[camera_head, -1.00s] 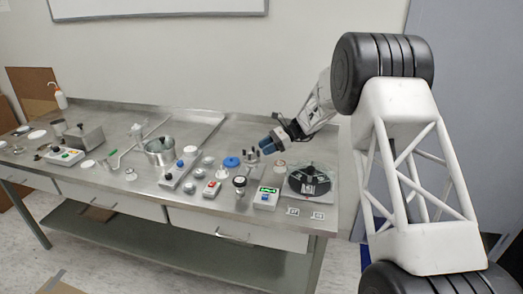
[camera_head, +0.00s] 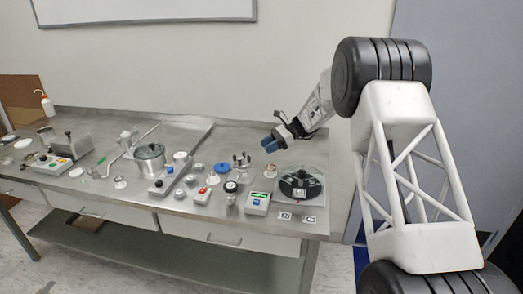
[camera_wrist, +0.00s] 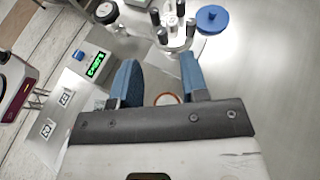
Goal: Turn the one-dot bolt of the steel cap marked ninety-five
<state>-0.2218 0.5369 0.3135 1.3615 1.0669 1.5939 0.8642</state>
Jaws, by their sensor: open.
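A round light metal piece with several upright dark and pale posts (camera_wrist: 176,30) is at the top of the wrist view, ahead of my fingertips. It also stands on the bench in the head view (camera_head: 241,163). It may be the steel cap with its bolts, but I cannot read a ninety-five or make out any dots. My gripper (camera_wrist: 158,78) is open, with its blue fingers apart and nothing held between them. In the head view my gripper (camera_head: 270,143) is above the bench, to the right of the posts.
A green-display box (camera_head: 258,203) and a dark round device (camera_head: 300,187) stand near the bench's right end. A blue knobbed disc (camera_wrist: 212,18) lies beside the posts. A round thing with a brownish rim is partly hidden below my gripper. Several instruments and a metal pot fill the left.

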